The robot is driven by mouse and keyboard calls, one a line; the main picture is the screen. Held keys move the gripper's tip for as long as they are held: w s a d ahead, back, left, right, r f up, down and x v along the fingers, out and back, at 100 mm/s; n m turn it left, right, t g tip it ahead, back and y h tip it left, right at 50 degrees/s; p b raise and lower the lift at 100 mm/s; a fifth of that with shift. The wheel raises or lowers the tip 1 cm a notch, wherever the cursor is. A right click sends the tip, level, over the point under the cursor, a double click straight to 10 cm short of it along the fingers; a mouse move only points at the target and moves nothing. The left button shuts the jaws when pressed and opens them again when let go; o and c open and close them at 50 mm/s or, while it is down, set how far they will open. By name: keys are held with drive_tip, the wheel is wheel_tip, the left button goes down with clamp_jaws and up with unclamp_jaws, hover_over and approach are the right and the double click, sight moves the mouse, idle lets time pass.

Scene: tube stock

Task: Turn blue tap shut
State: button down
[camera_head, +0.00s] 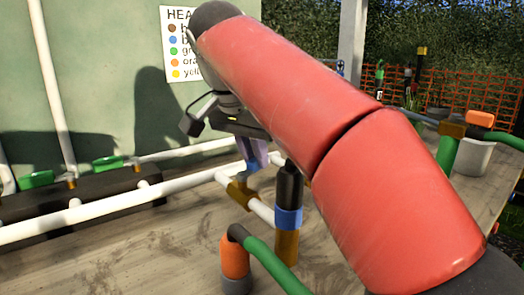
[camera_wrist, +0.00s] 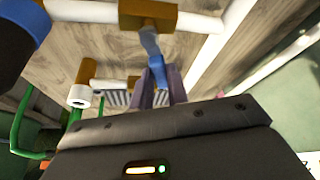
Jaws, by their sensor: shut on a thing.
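The blue tap handle (camera_wrist: 150,44) runs from a brass tap body (camera_wrist: 148,14) on a white pipe in the wrist view. My gripper (camera_wrist: 160,84) has its two purple fingers on either side of the handle's far part and is shut on it. In the head view, my gripper (camera_head: 257,152) hangs above the brass body (camera_head: 240,191), and a small bit of blue handle (camera_head: 251,165) shows below the fingers. My red arm covers much of the right of that view.
A dark post with a blue band (camera_head: 288,215) stands close to the right of the tap. An orange pipe end (camera_head: 235,262) with a green hose is in front. Green-handled taps (camera_head: 108,162) sit on a dark block at left. A label sheet (camera_head: 181,50) hangs on the wall.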

drive_tip(key=c, duration=1.4)
unclamp_jaws()
drive_tip(key=shift+o, duration=0.2)
drive_tip(key=shift+s+a+r, duration=0.15)
drive_tip(key=shift+s+r, duration=0.05)
drive_tip(key=shift+r, duration=0.35)
drive_tip(key=s+a, duration=0.6)
drive_tip(key=s, duration=0.4)
drive_tip(key=shift+s+b, duration=0.2)
drive_tip(key=shift+b, duration=0.1)
